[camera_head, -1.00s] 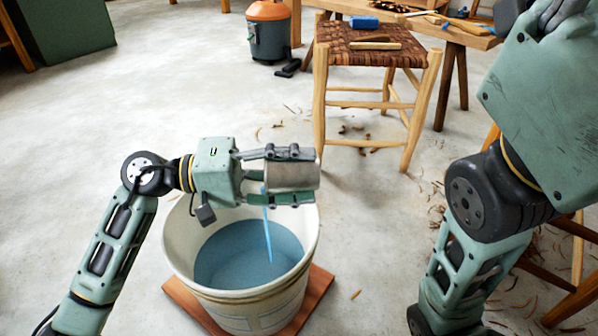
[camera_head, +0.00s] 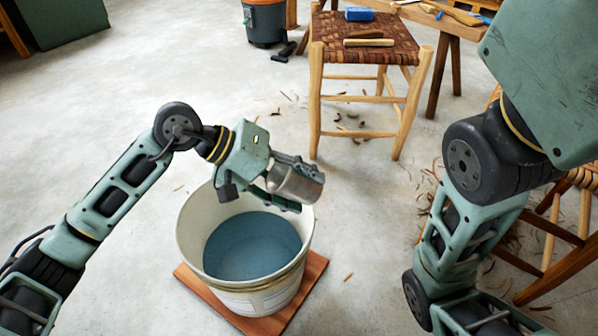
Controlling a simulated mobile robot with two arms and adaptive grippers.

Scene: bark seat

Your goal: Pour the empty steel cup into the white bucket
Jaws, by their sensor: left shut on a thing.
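The steel cup (camera_head: 296,182) is a small grey metal cylinder. My left gripper (camera_head: 287,186) is shut on it, above the right back part of the white bucket's rim. The cup is tilted, its far end pointing right and slightly down; its inside is hidden. No stream shows at the cup. The white bucket (camera_head: 190,232) stands upright below and holds blue-looking liquid (camera_head: 254,246). The bucket rests on a reddish-brown board (camera_head: 314,272). My right arm fills the right side, but its gripper is out of view.
A wooden stool (camera_head: 316,100) with a woven seat stands behind the bucket, with a wooden-handled tool (camera_head: 369,42) and a blue block (camera_head: 359,14) near its top. Wood shavings lie around it. Another chair (camera_head: 562,225) is at the right. The floor at left is clear.

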